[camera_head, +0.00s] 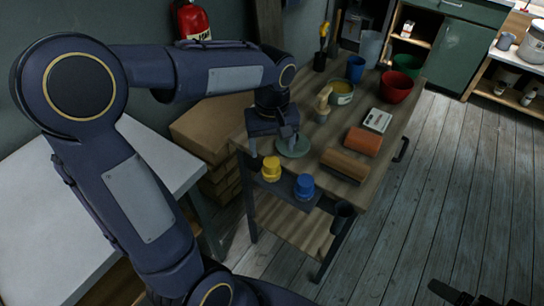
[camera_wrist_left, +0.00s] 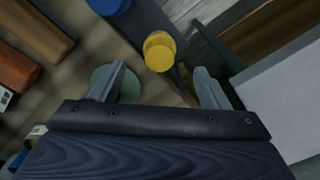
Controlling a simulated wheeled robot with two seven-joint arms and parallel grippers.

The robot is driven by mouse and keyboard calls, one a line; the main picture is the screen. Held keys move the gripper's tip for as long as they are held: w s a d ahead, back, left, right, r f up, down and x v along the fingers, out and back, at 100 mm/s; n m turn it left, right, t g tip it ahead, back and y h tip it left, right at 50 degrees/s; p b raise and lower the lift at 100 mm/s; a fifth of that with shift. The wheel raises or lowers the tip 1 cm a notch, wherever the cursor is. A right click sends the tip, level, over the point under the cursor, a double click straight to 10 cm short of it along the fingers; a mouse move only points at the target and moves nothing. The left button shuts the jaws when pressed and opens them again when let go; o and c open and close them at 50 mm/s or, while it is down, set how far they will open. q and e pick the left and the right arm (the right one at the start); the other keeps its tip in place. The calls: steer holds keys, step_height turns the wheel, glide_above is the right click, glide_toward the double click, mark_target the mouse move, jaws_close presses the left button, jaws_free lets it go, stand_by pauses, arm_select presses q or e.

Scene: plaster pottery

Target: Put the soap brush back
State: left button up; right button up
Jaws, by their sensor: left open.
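A brush with a pale wooden handle (camera_head: 323,103), which looks like the soap brush, stands upright on the workbench (camera_head: 309,160) beside a yellow-rimmed tin (camera_head: 341,93). I cannot make out its bristles. My left gripper (camera_head: 271,150) is open and empty above the near left corner of the bench, left of and nearer than the brush. A dark part at the bottom right may be my right gripper (camera_head: 466,295).
Yellow (camera_head: 271,168) and blue (camera_head: 304,186) jars sit on a side shelf.

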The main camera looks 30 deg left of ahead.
arm_select(q)
step_height(320, 180, up, 2)
steer(key=s+d+m+t+h, duration=0.2)
steer(key=s+m, duration=0.1)
steer(key=s, duration=0.5)
steer(key=s+d+m+t+h, duration=0.1)
steer(key=s+m+t, duration=0.2)
steer(key=s, duration=0.5)
steer(key=shift+s+d+m+t+h, duration=0.3)
steer(key=shift+d+h, duration=0.1)
steer(key=shift+r+p, duration=0.3)
